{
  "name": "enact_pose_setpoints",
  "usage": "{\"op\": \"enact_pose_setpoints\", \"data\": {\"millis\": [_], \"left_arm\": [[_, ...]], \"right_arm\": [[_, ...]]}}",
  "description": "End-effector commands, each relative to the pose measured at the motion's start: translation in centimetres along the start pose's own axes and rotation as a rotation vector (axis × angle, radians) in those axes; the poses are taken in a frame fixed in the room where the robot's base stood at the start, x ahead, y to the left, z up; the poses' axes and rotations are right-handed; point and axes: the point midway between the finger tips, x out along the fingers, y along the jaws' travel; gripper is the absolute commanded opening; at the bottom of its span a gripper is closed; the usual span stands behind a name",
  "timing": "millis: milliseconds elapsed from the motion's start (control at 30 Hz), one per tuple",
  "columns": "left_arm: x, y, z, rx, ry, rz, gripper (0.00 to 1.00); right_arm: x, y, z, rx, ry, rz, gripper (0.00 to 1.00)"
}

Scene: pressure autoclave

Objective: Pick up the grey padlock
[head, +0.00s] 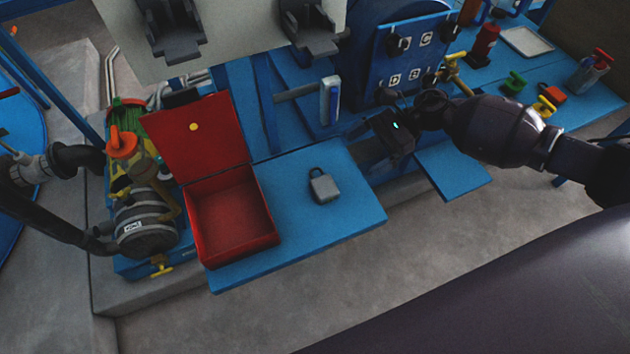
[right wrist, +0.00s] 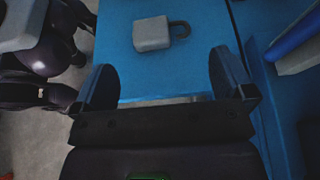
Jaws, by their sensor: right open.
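The grey padlock (head: 323,187) lies on the blue shelf (head: 345,222), to the right of an open red box (head: 232,222). In the right wrist view the padlock (right wrist: 152,33) lies beyond the fingertips, with its dark shackle pointing right. My right gripper (head: 372,136) is to the right of the padlock in the head view, apart from it. In the right wrist view the right gripper's two fingers (right wrist: 160,80) are spread wide with nothing between them. My left gripper does not show in the head view.
The red box has its lid up. A pump with a grey motor (head: 146,222) stands left of it. A blue panel with lettered tags (head: 410,50) stands behind my right gripper.

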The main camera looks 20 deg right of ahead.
Motion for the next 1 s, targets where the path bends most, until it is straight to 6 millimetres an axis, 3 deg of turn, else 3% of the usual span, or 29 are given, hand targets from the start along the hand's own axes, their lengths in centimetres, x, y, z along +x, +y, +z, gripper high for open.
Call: {"op": "enact_pose_setpoints", "data": {"millis": [400,667,1000], "left_arm": [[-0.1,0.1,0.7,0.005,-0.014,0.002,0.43],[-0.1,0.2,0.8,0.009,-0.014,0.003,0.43],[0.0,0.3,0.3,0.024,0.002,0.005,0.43]], "right_arm": [[4.9,0.0,0.0,0.000,-0.003,0.000,1.00],[6.5,0.1,-0.4,0.001,-0.002,0.000,1.00],[10.5,0.1,-1.1,0.001,-0.003,-0.001,1.00]]}}
